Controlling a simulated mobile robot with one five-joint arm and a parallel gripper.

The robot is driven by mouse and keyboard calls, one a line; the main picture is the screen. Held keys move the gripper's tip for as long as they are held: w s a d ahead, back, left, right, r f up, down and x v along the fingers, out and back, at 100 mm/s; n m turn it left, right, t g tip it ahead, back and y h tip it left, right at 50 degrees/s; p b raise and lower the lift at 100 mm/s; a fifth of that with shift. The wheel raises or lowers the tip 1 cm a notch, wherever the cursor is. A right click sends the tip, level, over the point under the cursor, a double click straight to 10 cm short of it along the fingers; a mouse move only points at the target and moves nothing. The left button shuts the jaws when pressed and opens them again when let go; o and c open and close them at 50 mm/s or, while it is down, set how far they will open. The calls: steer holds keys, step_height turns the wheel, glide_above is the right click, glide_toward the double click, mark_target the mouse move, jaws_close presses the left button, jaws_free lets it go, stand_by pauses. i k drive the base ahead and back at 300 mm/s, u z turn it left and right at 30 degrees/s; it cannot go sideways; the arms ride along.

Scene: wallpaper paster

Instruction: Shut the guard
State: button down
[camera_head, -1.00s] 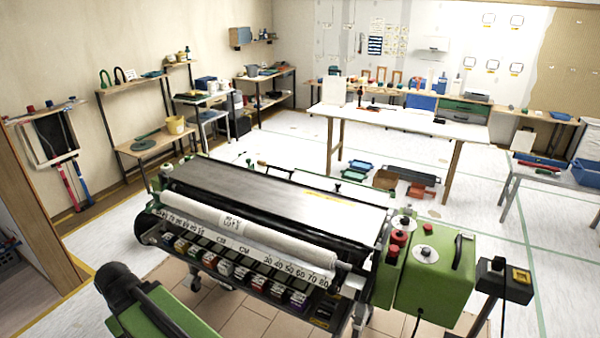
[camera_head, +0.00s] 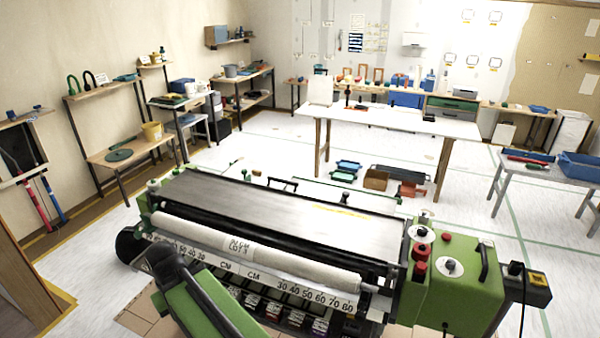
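The wallpaper pasting machine (camera_head: 440,308) stands close in front of me, with a green body at its right end. A long flat grey panel (camera_head: 270,203) with a yellow strip near its right lies along the top; I cannot tell for sure whether it is the guard or how far it is shut. My green and black arm covers part of the machine's lower left front. No gripper fingers show.
Red buttons (camera_head: 420,270) and a black handle (camera_head: 484,262) are on the right housing. A long white table (camera_head: 400,118) stands behind the machine. A grey side table (camera_head: 560,172) stands at right, shelves at left. Open floor lies left of the machine.

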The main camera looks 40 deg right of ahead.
mark_target(374, 234)
steer(key=z, duration=0.2)
steer(key=i, duration=1.1)
steer(key=u, duration=0.35)
